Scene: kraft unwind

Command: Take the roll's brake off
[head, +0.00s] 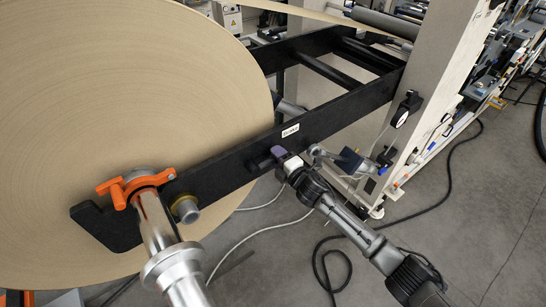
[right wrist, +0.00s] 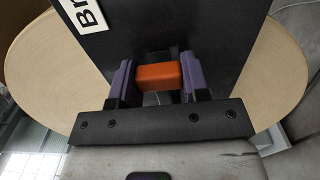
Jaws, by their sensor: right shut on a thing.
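The large kraft roll (head: 130,110) fills the left of the head view, with the black arm (head: 340,115) of the stand running across its face. A small white label (head: 290,130) is on the black arm; in the right wrist view the label (right wrist: 88,14) shows the letters "Br". My right gripper (head: 272,157) is at the black arm, just below the label. In the right wrist view its purple fingers are shut on an orange brake handle (right wrist: 158,76). In the head view the gripper hides this handle. My left gripper is not in view.
An orange clamp (head: 135,185) sits around the silver shaft (head: 160,225) at the roll's centre. A pale machine frame (head: 425,100) stands to the right. Cables (head: 330,265) lie on the grey floor, which is otherwise mostly clear at lower right.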

